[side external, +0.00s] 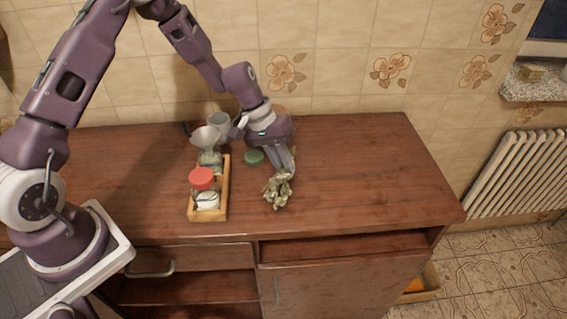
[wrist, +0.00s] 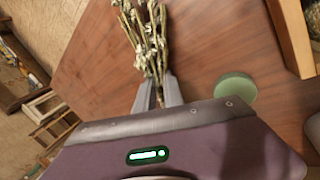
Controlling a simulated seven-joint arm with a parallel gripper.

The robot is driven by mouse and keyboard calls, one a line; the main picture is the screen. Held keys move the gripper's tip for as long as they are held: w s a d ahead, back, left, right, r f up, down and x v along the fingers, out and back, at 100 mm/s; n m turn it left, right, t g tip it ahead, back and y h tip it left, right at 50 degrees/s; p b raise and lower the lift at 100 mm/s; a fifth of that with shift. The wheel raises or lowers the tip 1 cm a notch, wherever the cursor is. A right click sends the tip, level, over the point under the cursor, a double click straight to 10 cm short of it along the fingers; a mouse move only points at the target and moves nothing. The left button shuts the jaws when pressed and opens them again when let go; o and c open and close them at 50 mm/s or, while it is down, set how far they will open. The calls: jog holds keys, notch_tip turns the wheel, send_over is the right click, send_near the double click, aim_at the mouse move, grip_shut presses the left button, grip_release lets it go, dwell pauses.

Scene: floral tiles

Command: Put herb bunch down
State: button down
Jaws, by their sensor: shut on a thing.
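The herb bunch (side external: 278,190) is a dry, grey-green bundle over the wooden counter (side external: 350,165), right of the small wooden tray. My gripper (side external: 285,163) is shut on its upper end, and the leafy part points toward the counter's front. In the wrist view the stems of the herb bunch (wrist: 150,45) run between the two fingers of my gripper (wrist: 158,90). The bunch is at or just above the counter top; I cannot tell whether it touches.
A wooden tray (side external: 222,210) holds a red-lidded jar (side external: 204,188) and a jar with a funnel (side external: 206,142). A green round lid (side external: 253,158) lies beside my gripper, and a grey mug (side external: 217,122) stands behind. The counter's right side is clear.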

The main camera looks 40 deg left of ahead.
jog(key=c, duration=1.5)
grip_release()
jog(key=shift+f, duration=0.1)
jog(key=shift+o, duration=0.2)
jog(key=v, duration=1.2)
jog(key=s+d+r+m+t+y, duration=0.1)
jog(key=s+d+r+m+y, duration=0.15)
jog(key=s+r, duration=0.9)
jog(key=s+r+m+t, duration=0.1)
jog(key=s+r, duration=0.1)
jog(key=s, duration=0.6)
jog(key=s+a+r+m+t+y, duration=0.1)
jog(key=s+r+t, duration=0.1)
jog(key=s, duration=0.6)
jog(key=shift+s+a+r, duration=0.15)
jog(key=shift+s+a, duration=0.15)
jog(key=shift+y, duration=0.25)
